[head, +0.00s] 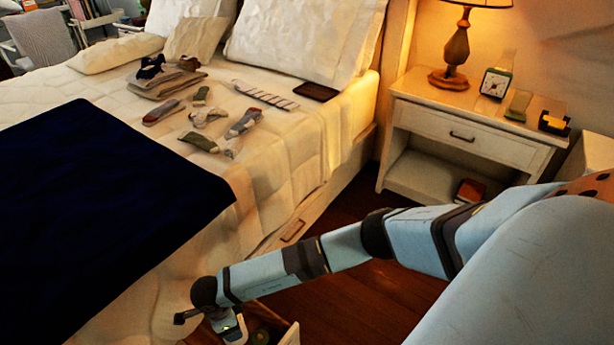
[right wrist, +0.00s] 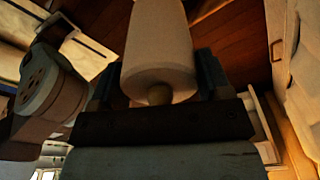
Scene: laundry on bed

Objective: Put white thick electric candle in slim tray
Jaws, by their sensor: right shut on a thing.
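In the right wrist view, a thick off-white candle (right wrist: 160,45) with a short stub at its near end sits between the fingers of my right gripper (right wrist: 158,80). The gripper is shut on it. In the head view, my right gripper (head: 230,328) is low beside the bed, at the bottom edge, over an open drawer. The candle cannot be made out clearly there. I cannot identify the slim tray for certain; a flat dark rectangular item (head: 316,91) lies on the bed near the pillows. My left gripper is not in view.
The open drawer (head: 291,334) under my right gripper holds a greenish round thing. Socks and folded clothes lie on the bed (head: 285,150) beside a dark blue blanket (head: 110,200). The nightstand (head: 470,130) bears a lamp, a clock and small items. Wooden floor is free between them.

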